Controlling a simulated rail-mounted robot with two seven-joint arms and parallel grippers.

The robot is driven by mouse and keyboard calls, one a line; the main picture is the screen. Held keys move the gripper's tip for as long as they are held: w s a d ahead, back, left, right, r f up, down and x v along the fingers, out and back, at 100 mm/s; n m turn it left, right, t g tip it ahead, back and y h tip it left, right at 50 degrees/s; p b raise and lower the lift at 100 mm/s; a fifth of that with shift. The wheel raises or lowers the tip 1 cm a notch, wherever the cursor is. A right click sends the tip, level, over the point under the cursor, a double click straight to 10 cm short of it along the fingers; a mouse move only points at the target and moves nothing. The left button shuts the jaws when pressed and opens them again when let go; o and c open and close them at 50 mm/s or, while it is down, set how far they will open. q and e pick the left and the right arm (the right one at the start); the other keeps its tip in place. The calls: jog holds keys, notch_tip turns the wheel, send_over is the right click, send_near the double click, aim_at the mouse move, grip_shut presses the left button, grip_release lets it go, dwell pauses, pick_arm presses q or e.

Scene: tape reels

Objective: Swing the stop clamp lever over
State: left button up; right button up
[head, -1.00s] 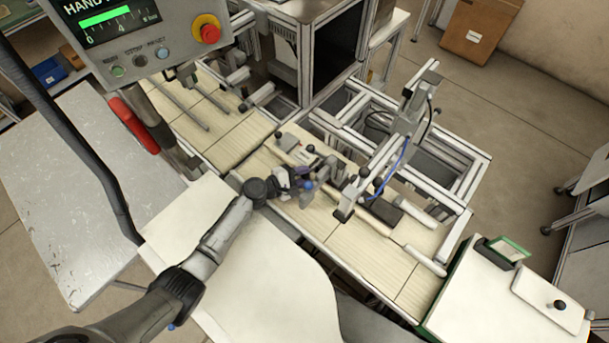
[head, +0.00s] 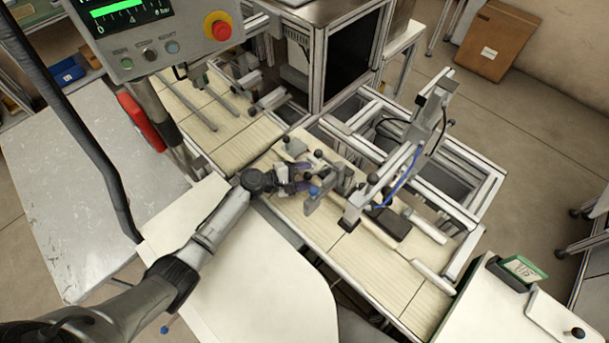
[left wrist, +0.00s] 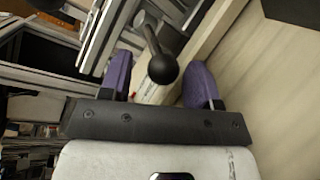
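My left gripper (head: 302,176) with purple fingertips is over the wooden-topped conveyor, at the clamp hardware, in the head view. In the left wrist view the left gripper (left wrist: 159,70) is open, with its fingers apart. A lever with a black ball knob (left wrist: 163,69) stands between the fingers, with a visible gap to the right finger. Its metal arm (left wrist: 151,36) runs up and away from the knob. Several dark knobs and one blue knob (head: 314,190) show close together in the head view, so I cannot tell there which is this lever. My right gripper is not in view.
A metal post fixture with a blue cable (head: 402,172) rises right of the gripper. A control panel with a red button (head: 217,27) hangs at the upper left. The near pale tabletop (head: 265,275) is clear.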

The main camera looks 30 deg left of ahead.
pick_arm(q)
jog(key=v, duration=1.2)
jog(key=shift+s+a+b, duration=0.1)
jog(key=shift+s+b, duration=0.15)
jog(key=shift+b, duration=0.05)
jog(key=shift+s+a+r, duration=0.15)
jog(key=shift+s+a, duration=0.25)
jog(key=shift+s, duration=0.05)
